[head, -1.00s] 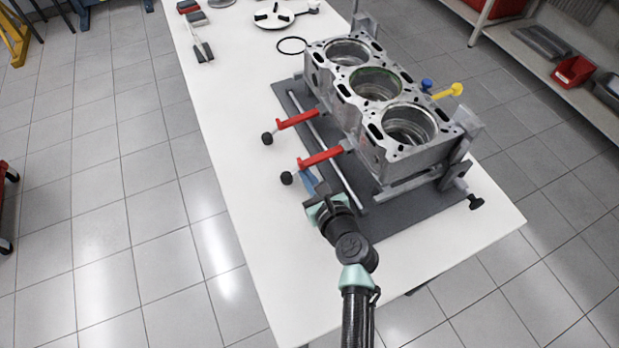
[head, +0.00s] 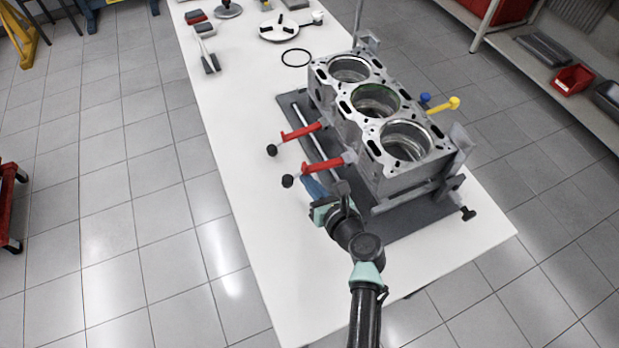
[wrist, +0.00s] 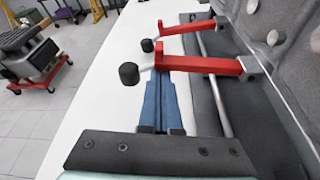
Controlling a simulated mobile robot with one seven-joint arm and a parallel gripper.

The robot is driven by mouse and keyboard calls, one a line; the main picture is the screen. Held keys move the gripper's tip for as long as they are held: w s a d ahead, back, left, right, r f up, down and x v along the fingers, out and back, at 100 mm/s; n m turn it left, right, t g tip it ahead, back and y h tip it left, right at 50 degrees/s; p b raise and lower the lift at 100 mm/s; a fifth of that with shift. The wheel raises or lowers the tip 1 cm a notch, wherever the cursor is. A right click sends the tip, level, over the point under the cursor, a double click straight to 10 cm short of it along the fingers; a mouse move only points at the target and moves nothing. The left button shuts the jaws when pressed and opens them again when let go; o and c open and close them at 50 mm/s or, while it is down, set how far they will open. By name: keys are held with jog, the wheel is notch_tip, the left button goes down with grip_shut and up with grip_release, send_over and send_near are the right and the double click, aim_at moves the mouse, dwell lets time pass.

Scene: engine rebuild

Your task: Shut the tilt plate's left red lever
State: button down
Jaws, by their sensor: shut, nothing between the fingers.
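Two red levers with black knobs stick out from the side of the tilt plate (head: 424,214) that carries the engine block. The nearer red lever (head: 322,165) fills the middle of the wrist view (wrist: 200,65), with its black knob (wrist: 129,73) to the left. The farther red lever (head: 301,132) lies beyond it and also shows in the wrist view (wrist: 187,26). My gripper (head: 312,184) is shut and empty, just on the near side of the nearer lever. In the wrist view its blue fingertips (wrist: 158,80) meet that lever's lower edge; I cannot tell whether they touch.
The engine block (head: 376,105) stands right of the levers. A yellow-ended handle (head: 445,105) and a blue knob (head: 425,98) are behind it. A black ring (head: 295,58) and small parts lie at the table's far end. The white table (head: 245,150) is clear left of the levers.

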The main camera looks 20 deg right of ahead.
aim_at(315, 168)
jog(key=r, duration=0.1)
jog(key=r+m+p, duration=0.1)
jog(key=p, duration=0.1)
jog(key=shift+w+d+r+y, duration=0.1)
jog(key=shift+d+r+y, duration=0.15)
jog(key=shift+r+y, duration=0.15)
jog(key=r+m+p, duration=0.1)
jog(key=d+r+m+y+p, duration=0.1)
jog(key=shift+p, duration=0.35)
jog(key=shift+d+r+m+t+y+p, duration=0.2)
jog(key=shift+d+r+m+y+p, duration=0.3)
jog(key=shift+m, duration=0.4)
jog(key=shift+d+r+m+t+y+p, duration=0.25)
jog(key=shift+d+r+m+p, duration=0.25)
jog(key=shift+r+m, duration=0.3)
jog(key=shift+f, duration=0.1)
